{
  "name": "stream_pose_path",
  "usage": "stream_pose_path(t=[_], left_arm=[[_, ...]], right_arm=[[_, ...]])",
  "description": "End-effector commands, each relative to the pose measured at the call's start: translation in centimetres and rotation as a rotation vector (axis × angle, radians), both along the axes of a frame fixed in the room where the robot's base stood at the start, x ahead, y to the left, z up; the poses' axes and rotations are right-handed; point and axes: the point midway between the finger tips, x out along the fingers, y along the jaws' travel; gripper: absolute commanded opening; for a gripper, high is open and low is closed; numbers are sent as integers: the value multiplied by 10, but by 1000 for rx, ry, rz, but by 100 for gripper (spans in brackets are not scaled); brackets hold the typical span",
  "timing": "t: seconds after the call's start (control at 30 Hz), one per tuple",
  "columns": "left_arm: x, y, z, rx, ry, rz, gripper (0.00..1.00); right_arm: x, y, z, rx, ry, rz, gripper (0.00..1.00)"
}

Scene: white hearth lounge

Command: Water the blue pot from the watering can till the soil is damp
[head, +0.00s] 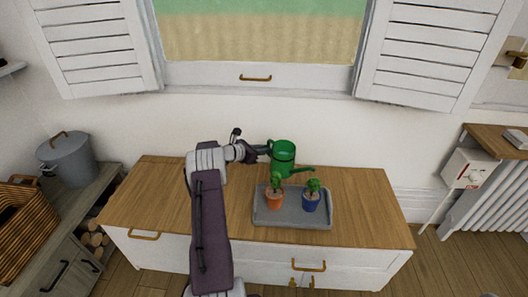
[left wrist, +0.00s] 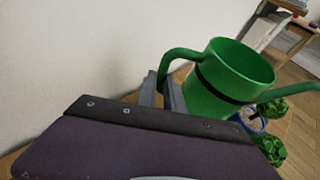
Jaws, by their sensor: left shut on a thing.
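A green watering can (head: 283,158) stands out above the back of the wooden top, upright, with its spout pointing right toward the blue pot. My left gripper (head: 262,152) is shut on its handle at the left side; the can also shows in the left wrist view (left wrist: 228,85). The blue pot (head: 311,203) with a green plant stands on the right of a grey tray (head: 292,222). The blue pot shows partly behind the can in the left wrist view (left wrist: 250,122). Its soil is too small to judge. My right gripper is not in view.
An orange pot (head: 274,200) with a plant stands on the left of the tray, close to the blue pot. The wooden top (head: 370,205) is clear to the right and left. A wall and window sill rise behind.

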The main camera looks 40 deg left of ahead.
Motion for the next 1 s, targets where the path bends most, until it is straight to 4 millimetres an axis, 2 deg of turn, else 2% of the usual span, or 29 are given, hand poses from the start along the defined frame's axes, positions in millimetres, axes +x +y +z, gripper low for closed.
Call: stream_pose_path(t=[1.0], left_arm=[[1, 3, 35, 132, -35, 1, 0]], right_arm=[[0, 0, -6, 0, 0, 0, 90]])
